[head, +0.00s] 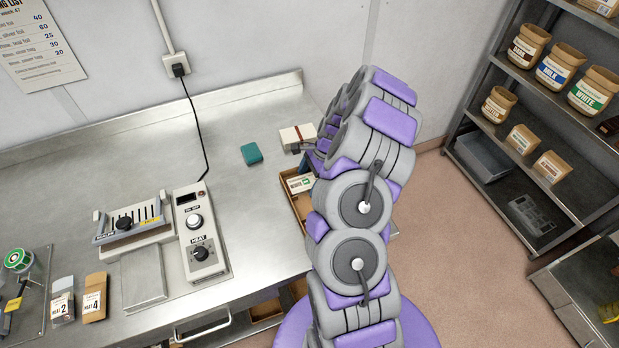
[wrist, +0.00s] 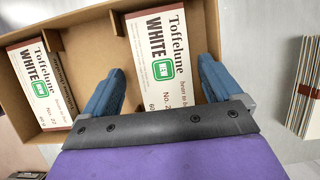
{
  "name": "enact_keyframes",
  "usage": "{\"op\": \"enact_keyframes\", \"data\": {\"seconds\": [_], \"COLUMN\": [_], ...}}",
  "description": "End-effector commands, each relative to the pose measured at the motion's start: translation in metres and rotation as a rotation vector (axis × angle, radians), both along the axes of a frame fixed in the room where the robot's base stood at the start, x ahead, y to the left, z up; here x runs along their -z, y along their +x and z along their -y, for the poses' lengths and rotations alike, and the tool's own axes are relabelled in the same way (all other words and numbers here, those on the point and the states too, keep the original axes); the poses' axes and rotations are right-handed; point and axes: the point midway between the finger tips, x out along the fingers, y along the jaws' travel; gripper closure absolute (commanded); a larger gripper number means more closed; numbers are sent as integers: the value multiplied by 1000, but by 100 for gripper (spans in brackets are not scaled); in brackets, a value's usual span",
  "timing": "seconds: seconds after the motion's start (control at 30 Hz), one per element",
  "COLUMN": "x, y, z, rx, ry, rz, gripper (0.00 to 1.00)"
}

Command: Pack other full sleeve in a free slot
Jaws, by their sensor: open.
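A cardboard box (wrist: 78,25) with dividers fills the upper left of the wrist view. A white Toffelune WHITE sleeve (wrist: 40,85) with a green patch lies in its left compartment. A second such sleeve (wrist: 160,50) is in the part right of it, between the blue fingers of my gripper (wrist: 162,70). The fingers are open, one on each side of this sleeve; I cannot tell whether they touch it. Its lower end is hidden by my gripper. In the head view the box (head: 303,205) shows partly behind my arm, with one white label (head: 301,184) visible.
A cream stack with a red-brown band (wrist: 306,85) lies right of the box; it also shows in the head view (head: 291,134). A teal block (head: 251,153) lies left of it. The heater unit (head: 201,232) stands further left. The bench between is clear.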

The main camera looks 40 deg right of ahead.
Motion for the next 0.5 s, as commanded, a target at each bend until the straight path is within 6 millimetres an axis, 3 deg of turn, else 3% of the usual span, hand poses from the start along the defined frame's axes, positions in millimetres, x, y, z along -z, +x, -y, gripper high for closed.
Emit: {"op": "enact_keyframes", "data": {"seconds": [0.27, 0.5], "x": [-5, -41], "y": [0, -4], "z": [2, 17], "rx": [0, 2], "ry": [-1, -2], "rz": [1, 2], "gripper": [8, 8]}}
